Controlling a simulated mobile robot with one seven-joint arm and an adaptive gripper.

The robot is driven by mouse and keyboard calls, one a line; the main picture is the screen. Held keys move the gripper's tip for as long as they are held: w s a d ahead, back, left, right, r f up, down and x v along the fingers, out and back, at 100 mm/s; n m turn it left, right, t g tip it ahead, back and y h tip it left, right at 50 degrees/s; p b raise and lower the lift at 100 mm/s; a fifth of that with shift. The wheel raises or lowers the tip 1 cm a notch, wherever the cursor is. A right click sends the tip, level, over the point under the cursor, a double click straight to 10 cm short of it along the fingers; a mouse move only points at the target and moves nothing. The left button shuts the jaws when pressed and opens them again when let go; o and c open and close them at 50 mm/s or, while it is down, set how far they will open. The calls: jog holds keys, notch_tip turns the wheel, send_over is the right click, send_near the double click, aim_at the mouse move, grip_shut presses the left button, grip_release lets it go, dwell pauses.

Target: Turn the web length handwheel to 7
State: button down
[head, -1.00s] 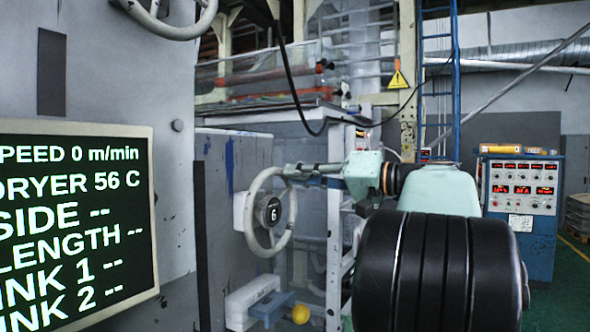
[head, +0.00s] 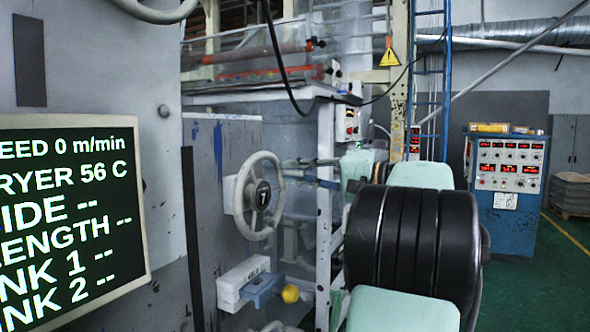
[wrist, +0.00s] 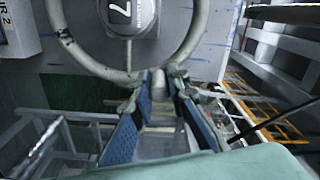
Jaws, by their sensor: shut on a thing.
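The handwheel (head: 240,214) is a pale ring on the grey machine wall, left of centre in the head view. Its dark hub dial (head: 263,195) reads 7. The wrist view also shows the rim (wrist: 90,63) and the dial (wrist: 121,10) with the 7. My gripper (wrist: 161,82) is shut on the rim, its blue-padded fingers either side of it. In the head view my gripper (head: 284,171) reaches the wheel's right side from the right. The exact contact is small there and partly hidden by the fingers in the wrist view.
A dark display (head: 70,215) at left shows speed 0 m/min, dryer 56 C and dashes for length. A white block (head: 243,280) and a yellow ball (head: 290,294) sit below the wheel. A pale frame post (head: 324,210) stands close to my arm.

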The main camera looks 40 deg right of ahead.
jog(key=shift+f, duration=0.1)
jog(key=c, duration=1.9)
grip_release()
jog(key=shift+s+d, duration=0.1)
jog(key=v, duration=1.2)
jog(key=shift+f, duration=0.1)
